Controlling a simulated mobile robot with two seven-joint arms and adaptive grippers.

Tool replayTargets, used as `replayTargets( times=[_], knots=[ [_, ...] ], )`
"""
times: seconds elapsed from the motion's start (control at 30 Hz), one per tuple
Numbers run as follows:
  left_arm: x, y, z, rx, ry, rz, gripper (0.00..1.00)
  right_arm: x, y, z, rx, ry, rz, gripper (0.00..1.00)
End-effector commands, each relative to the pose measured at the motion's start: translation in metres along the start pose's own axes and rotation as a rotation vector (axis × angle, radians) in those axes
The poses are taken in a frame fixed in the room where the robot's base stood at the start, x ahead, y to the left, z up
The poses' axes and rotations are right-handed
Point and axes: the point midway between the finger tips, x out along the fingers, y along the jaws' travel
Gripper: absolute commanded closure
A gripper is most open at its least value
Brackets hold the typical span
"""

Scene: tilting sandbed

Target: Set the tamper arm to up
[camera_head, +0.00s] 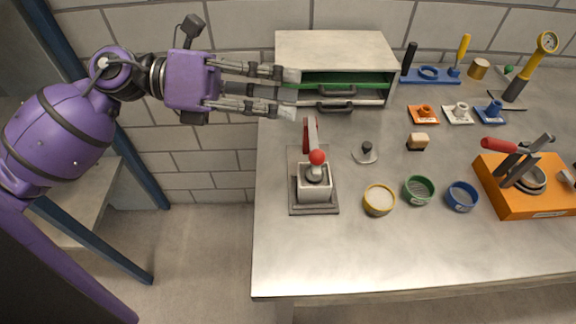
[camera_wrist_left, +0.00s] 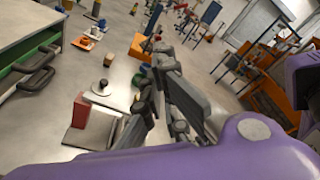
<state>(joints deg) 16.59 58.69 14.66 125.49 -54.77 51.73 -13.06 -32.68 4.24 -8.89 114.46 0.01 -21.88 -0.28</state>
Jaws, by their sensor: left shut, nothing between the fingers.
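The tamper stand (camera_head: 297,205) is on the front left of the table, a grey plate with a pale block (camera_head: 314,190). Its tamper arm (camera_head: 311,134) runs from the rear towards a red knob (camera_head: 317,157) above the block. From above, I cannot tell exactly how high the arm is. A red upright part (camera_wrist_left: 80,110) of the stand shows in the left wrist view. My left gripper (camera_head: 293,93) is shut and empty, behind and above the stand, near the cabinet front and apart from the arm. It also shows in the wrist view, hiding part of the scene.
A cabinet (camera_head: 335,50) with dark handles stands close to my left gripper. A small hand tamper (camera_head: 366,150), yellow (camera_head: 379,200), green (camera_head: 419,190) and blue (camera_head: 461,196) bowls lie right of the stand. An orange machine (camera_head: 525,205) is farther right. The table's front is clear.

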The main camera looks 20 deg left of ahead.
Motion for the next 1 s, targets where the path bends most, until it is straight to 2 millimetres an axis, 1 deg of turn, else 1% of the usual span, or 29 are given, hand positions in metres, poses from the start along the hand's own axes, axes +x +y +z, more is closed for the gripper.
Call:
replayTargets(
  times=[0.03, 0.1, 0.2, 0.33, 0.4, 0.47, 0.57, 0.8, 1.0],
  knots=[
    [-0.002, 0.000, -0.014, 0.120, 0.128, 0.038, 1.00, 0.004, -0.002, -0.004, 0.001, 0.010, -0.002, 0.60],
    [-0.010, 0.004, -0.031, 0.250, 0.283, 0.091, 1.00, 0.007, -0.003, -0.010, 0.000, 0.025, -0.003, 0.60],
    [-0.027, 0.014, -0.050, 0.372, 0.459, 0.157, 1.00, 0.008, -0.003, -0.013, -0.003, 0.033, -0.004, 0.60],
    [-0.044, 0.024, -0.065, 0.447, 0.596, 0.208, 1.00, 0.008, -0.002, -0.012, -0.005, 0.032, -0.002, 0.60],
    [-0.049, 0.027, -0.069, 0.463, 0.631, 0.220, 1.00, 0.007, -0.002, -0.011, -0.006, 0.031, -0.001, 0.60],
    [-0.049, 0.029, -0.071, 0.468, 0.644, 0.225, 1.00, 0.007, -0.001, -0.010, -0.007, 0.029, -0.001, 0.60],
    [-0.042, 0.032, -0.077, 0.468, 0.646, 0.223, 1.00, 0.006, 0.000, -0.010, -0.008, 0.028, 0.000, 0.60],
    [-0.007, 0.045, -0.099, 0.467, 0.641, 0.220, 1.00, 0.004, 0.001, -0.013, -0.008, 0.031, 0.001, 0.60],
    [0.016, 0.056, -0.115, 0.465, 0.641, 0.221, 1.00, 0.003, 0.001, -0.015, -0.007, 0.033, 0.001, 0.60]
  ],
)
